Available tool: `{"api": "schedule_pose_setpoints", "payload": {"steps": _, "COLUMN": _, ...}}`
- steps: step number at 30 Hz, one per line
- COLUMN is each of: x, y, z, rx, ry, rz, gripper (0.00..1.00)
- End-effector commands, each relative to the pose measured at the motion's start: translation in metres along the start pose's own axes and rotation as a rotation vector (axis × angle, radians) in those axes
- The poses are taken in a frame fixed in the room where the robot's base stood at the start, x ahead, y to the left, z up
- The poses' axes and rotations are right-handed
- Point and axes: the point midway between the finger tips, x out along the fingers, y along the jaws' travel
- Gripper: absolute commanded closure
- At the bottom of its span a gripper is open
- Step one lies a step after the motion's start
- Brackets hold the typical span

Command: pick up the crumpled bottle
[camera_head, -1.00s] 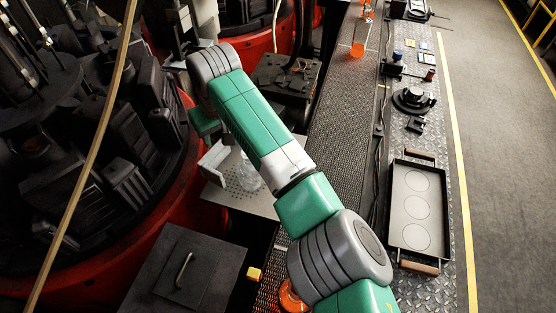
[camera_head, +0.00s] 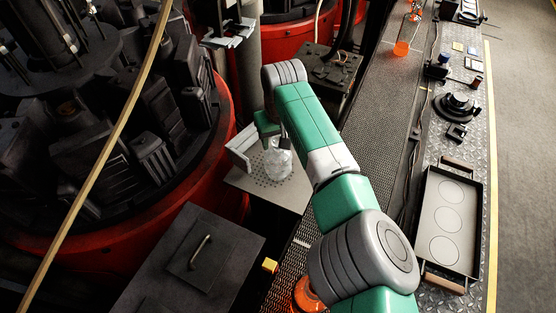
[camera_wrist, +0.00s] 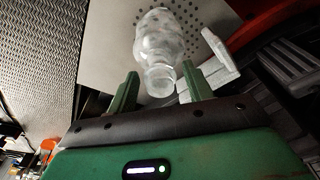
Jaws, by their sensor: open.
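The crumpled bottle (camera_head: 278,163) is clear and dented. It rests on a perforated grey metal plate (camera_head: 240,179) beside the red rotary machine. In the wrist view the bottle (camera_wrist: 157,45) lies with its neck end toward my gripper (camera_wrist: 157,88). My gripper is open, with one green finger on each side of the bottle's neck end. I cannot tell whether either finger touches it. In the head view my arm's end hides most of the gripper just above the bottle.
A white bracket (camera_head: 243,140) stands at the plate's left edge; it also shows close to the right finger in the wrist view (camera_wrist: 215,60). A dark lidded box (camera_head: 192,262) is in front. A mesh conveyor (camera_head: 372,110) with orange bottles (camera_head: 402,46) runs to the right.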

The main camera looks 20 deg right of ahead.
Motion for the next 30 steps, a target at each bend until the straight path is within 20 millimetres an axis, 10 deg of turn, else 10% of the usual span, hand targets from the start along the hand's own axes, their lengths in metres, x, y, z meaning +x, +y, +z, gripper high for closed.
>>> {"api": "schedule_pose_setpoints", "payload": {"steps": 5, "x": -0.001, "y": 0.000, "z": 0.000, "rx": -0.001, "ry": 0.001, "rz": 0.000, "gripper": 0.49}}
{"api": "schedule_pose_setpoints", "payload": {"steps": 13, "x": -0.001, "y": 0.000, "z": 0.000, "rx": -0.001, "ry": 0.001, "rz": 0.000, "gripper": 1.00}}
{"api": "schedule_pose_setpoints", "payload": {"steps": 23, "x": -0.003, "y": 0.000, "z": -0.001, "rx": -0.001, "ry": 0.003, "rz": 0.000, "gripper": 1.00}}
{"api": "schedule_pose_setpoints", "payload": {"steps": 30, "x": -0.048, "y": -0.001, "z": -0.009, "rx": -0.003, "ry": 0.007, "rz": -0.001, "gripper": 1.00}}
